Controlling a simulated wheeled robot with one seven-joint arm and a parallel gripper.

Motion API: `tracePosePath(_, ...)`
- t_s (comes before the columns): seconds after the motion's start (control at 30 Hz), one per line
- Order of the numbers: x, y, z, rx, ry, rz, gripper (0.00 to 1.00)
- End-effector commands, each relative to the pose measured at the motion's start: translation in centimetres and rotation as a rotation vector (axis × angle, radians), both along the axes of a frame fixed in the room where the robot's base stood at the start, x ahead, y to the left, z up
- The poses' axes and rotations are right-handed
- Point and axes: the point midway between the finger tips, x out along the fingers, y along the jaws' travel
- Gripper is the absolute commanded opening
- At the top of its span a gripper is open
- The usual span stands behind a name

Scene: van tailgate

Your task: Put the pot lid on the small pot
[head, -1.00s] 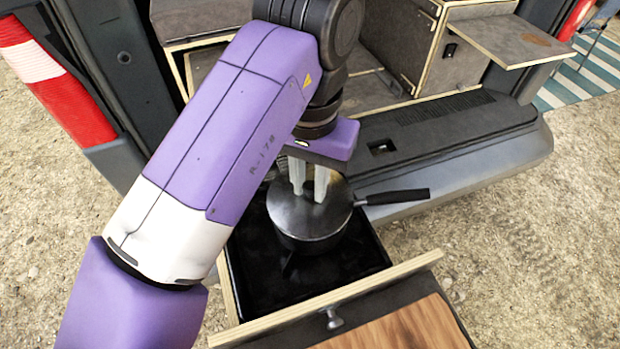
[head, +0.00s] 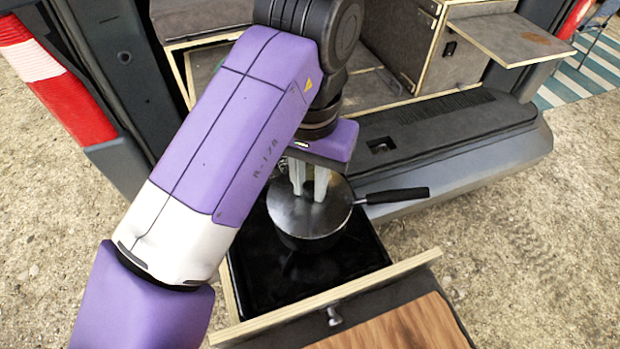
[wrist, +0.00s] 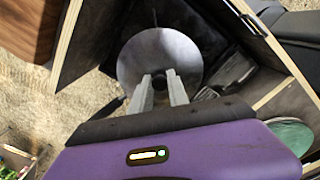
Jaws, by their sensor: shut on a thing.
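The pot lid (head: 322,215) is a round grey metal disc. It lies over the small dark pot (head: 315,242), whose long black handle (head: 398,196) points right in the head view. The pot stands on the black stove surface in the pulled-out drawer. My gripper (head: 310,196) points down with its two pale fingers at the middle of the lid. In the wrist view the lid (wrist: 160,57) shows face-on, and the fingertips (wrist: 163,82) are shut on its dark knob. The lid covers the pot's mouth; whether its rim rests fully on the pot is hard to tell.
The drawer's wooden front edge (head: 330,298) runs below the pot, with a wooden board (head: 405,325) nearer still. The van's dark bumper (head: 450,150) lies behind the handle. In the wrist view a green round item (wrist: 289,134) sits in a compartment at right.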

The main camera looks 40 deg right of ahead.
Motion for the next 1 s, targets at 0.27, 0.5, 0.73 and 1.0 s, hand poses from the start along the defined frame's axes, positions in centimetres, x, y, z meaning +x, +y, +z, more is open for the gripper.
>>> tracePosePath(0.27, 0.00, 0.00, -0.17, 0.000, 0.000, 0.000, 0.00)
tracePosePath(0.5, 0.00, 0.00, -0.17, 0.000, 0.000, 0.000, 0.26)
tracePosePath(0.73, -0.01, -0.01, -0.17, 0.000, 0.001, 0.000, 0.46)
tracePosePath(1.0, 0.00, -0.01, -0.19, 0.000, 0.001, 0.000, 0.68)
